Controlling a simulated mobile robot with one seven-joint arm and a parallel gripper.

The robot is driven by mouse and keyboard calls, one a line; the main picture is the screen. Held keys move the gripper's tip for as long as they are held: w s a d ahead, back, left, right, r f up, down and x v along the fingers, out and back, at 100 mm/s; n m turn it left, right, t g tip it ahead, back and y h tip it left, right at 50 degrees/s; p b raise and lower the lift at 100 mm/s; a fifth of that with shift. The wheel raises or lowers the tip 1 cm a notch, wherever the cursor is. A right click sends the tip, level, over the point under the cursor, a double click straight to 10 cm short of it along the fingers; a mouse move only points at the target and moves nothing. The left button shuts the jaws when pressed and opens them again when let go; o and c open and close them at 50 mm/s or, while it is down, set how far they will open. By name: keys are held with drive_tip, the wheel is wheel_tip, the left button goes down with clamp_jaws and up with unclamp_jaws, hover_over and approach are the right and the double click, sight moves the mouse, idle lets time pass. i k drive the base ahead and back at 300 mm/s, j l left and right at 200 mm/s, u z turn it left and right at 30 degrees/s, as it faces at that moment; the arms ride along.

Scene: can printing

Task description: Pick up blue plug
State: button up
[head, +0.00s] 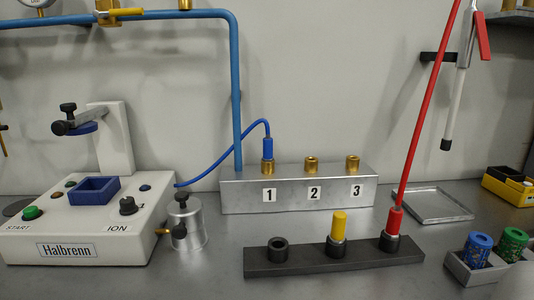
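The blue plug (267,149) stands upright in the brass socket marked 1 on the silver block (230,197). A blue hose (222,160) arches from its top down to the left, toward the white Halbrenn machine (128,225). Sockets 2 (312,163) and 3 (353,164) on the same block are empty. My gripper is not in view.
A black holder (310,263) in front carries an empty left socket, a yellow plug (339,226) and a red plug (395,220) with a red hose rising. A metal canister (188,222) stands left. Patterned cans (479,248) sit front right.

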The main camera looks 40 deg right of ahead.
sight(268, 141)
drive_tip(key=z, duration=0.4)
drive_tip(key=j+z, duration=0.1)
drive_tip(key=z, duration=0.35)
drive_tip(key=k+z, duration=0.1)
drive_tip(key=z, duration=0.3)
drive_tip(key=j+z, duration=0.1)
drive_tip(key=z, duration=0.3)
drive_tip(key=k+l, duration=0.05)
